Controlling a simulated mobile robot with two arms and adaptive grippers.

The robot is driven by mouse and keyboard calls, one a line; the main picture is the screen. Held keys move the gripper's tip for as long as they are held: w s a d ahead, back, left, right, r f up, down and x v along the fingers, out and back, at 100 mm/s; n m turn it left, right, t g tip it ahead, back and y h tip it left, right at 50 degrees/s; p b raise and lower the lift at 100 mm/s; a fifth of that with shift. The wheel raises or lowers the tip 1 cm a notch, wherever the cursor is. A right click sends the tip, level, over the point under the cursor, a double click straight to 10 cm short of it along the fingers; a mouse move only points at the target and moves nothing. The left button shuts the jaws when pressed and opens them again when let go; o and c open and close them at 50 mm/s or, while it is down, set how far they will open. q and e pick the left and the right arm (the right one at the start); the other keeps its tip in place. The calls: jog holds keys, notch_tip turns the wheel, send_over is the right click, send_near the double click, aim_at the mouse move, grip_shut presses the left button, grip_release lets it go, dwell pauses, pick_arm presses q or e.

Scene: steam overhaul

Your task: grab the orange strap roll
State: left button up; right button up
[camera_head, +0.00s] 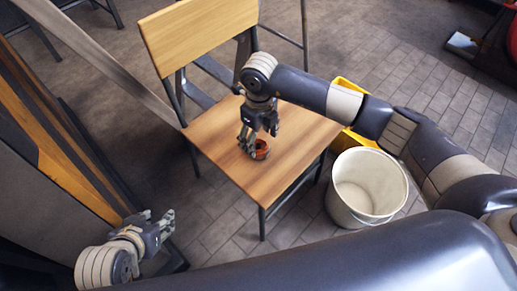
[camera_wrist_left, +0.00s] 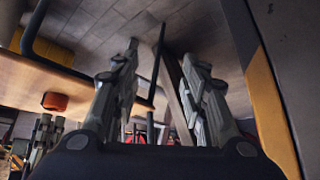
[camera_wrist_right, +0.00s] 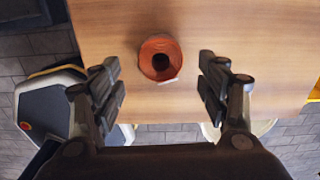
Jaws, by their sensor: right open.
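The orange strap roll (camera_head: 261,150) rests on the wooden seat of the chair (camera_head: 215,141). My right gripper (camera_head: 257,148) is low over the seat, right at the roll. In the right wrist view the roll (camera_wrist_right: 160,58) lies ahead of the open fingers (camera_wrist_right: 162,82), roughly midway between them, touching neither as far as I can tell. A small pale piece shows at its near edge. In the left wrist view the roll (camera_wrist_left: 55,101) shows at the left on the seat. My left gripper (camera_head: 168,222) is open and empty at the lower left, away from the chair.
A white bucket (camera_head: 366,187) stands on the floor right of the chair. A yellow container (camera_head: 346,120) is behind it. The chair's backrest (camera_head: 197,32) rises behind the seat. A dark panel with orange wood trim (camera_head: 62,165) stands at the left. The seat around the roll is clear.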

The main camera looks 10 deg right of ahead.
aim_at(259, 146)
notch_tip(259, 146, down, 4)
jog(key=shift+w+f+b, duration=0.15)
jog(key=shift+f+b, duration=0.05)
jog(key=shift+b, duration=0.45)
jog(key=shift+f, duration=0.3)
pick_arm(q)
jog(key=w+d+r+t+h, duration=0.1)
jog(key=w+d+r+t, duration=0.1)
jog(key=w, duration=0.4)
notch_tip(259, 146, up, 2)
jog(key=shift+w+d+r+t, duration=0.15)
jog(key=shift+t, duration=0.75)
pick_arm(e)
jog(key=c, duration=1.2)
